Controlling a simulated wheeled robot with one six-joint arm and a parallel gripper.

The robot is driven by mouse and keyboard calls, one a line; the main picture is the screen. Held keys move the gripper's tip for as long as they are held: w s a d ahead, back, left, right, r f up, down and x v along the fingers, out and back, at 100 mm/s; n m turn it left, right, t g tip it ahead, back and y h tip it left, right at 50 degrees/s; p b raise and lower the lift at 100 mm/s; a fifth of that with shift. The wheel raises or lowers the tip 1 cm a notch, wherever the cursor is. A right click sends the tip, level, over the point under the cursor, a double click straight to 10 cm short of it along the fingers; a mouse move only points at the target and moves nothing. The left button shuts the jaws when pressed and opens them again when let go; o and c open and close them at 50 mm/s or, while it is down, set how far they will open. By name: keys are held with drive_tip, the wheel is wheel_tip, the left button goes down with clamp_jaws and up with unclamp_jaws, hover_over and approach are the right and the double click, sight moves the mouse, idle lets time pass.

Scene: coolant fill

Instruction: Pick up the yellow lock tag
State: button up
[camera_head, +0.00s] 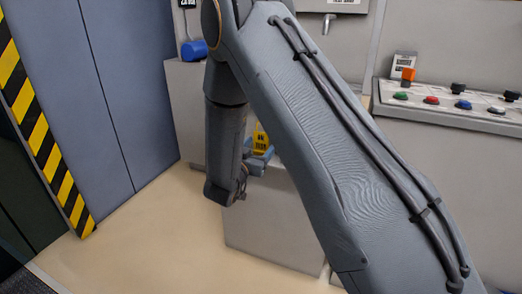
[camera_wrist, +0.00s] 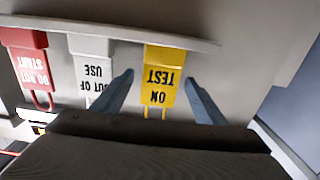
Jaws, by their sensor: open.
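The yellow lock tag (camera_wrist: 161,80) hangs from a pale ledge in the wrist view, its print "ON TEST" upside down. My gripper (camera_wrist: 158,82) is open, with one blue-grey finger on each side of the tag. Clear gaps show between the fingers and the tag, so it is not held. In the head view part of the yellow tag (camera_head: 260,138) shows beside my gripper (camera_head: 259,158), partly hidden by my arm.
A white "OUT OF USE" tag (camera_wrist: 93,68) hangs close to the left finger, and a red "DO NOT START" tag (camera_wrist: 30,62) hangs farther left. A control panel (camera_head: 450,101) with coloured buttons is at the right. Open floor (camera_head: 165,235) lies at the lower left.

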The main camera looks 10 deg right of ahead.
drive_tip(key=shift+x, duration=0.8)
drive_tip(key=c, duration=1.1)
drive_tip(key=shift+r, duration=0.1)
drive_tip(key=shift+c, duration=0.2)
